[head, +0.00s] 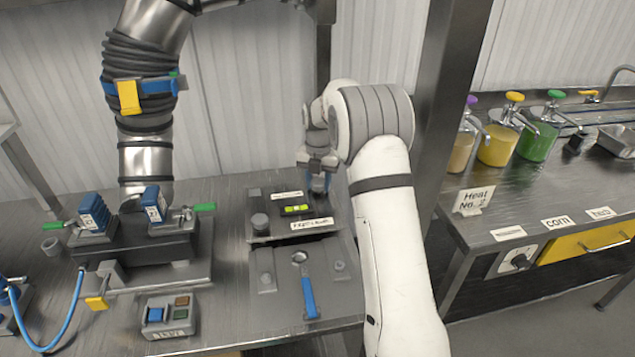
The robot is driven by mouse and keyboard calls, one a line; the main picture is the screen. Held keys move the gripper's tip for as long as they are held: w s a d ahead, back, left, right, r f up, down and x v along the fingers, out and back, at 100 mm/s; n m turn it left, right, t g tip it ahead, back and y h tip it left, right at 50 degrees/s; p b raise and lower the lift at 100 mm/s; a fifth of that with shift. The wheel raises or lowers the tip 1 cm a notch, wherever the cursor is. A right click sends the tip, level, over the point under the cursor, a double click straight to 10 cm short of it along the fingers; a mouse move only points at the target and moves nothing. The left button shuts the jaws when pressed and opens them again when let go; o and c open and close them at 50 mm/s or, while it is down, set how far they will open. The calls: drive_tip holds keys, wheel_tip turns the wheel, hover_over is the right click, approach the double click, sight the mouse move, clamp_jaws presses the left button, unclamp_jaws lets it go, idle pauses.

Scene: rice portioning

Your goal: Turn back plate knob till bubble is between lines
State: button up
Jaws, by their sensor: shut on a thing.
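The back plate (262,204) lies on the steel bench, with white labels on it. A small level vial (296,209) glows yellow-green in its middle. Its bubble and lines are too small to read. A dark round knob (260,222) stands at the plate's left side, apart from my gripper. My gripper (320,188) points down at the plate's right side and is shut on what looks like another knob, mostly hidden by the fingers. My white arm covers the area right of the plate.
A front plate (262,262) holds a blue-handled spanner (308,290). A dark machine (150,245) with blue blocks and a large ribbed pipe (140,80) stands left. A button box (170,316) is at the front. A steel post (440,100) and sauce jars (497,145) are right.

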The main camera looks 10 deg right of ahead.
sight(318, 181)
drive_tip(key=shift+w+r, duration=0.1)
drive_tip(key=o, duration=1)
drive_tip(key=shift+r, duration=3.85)
